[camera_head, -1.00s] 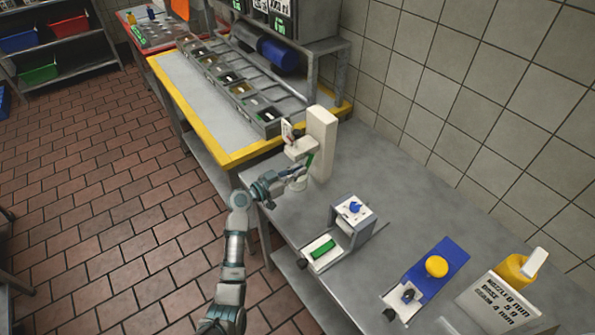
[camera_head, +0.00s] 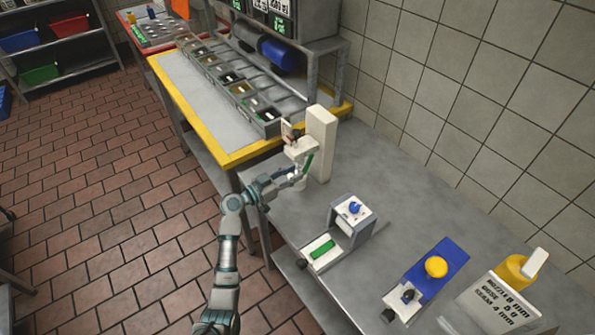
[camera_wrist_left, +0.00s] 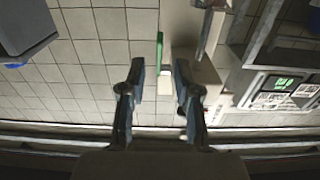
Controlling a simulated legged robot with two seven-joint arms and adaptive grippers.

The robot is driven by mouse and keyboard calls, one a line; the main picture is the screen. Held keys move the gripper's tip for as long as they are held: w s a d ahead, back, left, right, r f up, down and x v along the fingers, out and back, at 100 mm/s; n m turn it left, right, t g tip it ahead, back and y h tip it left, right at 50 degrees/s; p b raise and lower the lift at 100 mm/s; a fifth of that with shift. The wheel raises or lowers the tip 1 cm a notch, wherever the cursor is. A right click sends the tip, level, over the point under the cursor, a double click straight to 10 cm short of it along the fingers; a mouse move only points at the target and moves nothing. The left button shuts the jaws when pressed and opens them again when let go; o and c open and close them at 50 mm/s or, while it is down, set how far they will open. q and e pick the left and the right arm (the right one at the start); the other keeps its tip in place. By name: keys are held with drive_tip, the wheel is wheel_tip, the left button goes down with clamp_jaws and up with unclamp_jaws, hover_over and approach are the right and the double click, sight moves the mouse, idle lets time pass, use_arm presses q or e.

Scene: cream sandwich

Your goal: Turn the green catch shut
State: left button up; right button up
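The green catch (camera_head: 308,163) is a thin green bar on the white upright dispenser (camera_head: 321,140), which stands at the back left of the grey table. It hangs steeply tilted beside the dispenser's head. It also shows as a narrow green strip in the left wrist view (camera_wrist_left: 160,48). My left gripper (camera_head: 300,172) is just below and left of the catch. In the left wrist view my left gripper (camera_wrist_left: 160,76) has its fingers apart, with the green strip ahead of the gap. I cannot tell whether a finger touches it. My right gripper is not in view.
A device with a blue knob (camera_head: 355,208) and a green bar (camera_head: 322,249) stands nearer on the grey table. A yellow-edged counter (camera_head: 225,160) adjoins at the back.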

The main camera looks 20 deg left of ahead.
use_arm(q)
drive_tip(key=v, duration=0.9)
drive_tip(key=shift+s+a, duration=0.2)
drive_tip(key=shift+a, duration=0.1)
drive_tip(key=shift+f, duration=0.1)
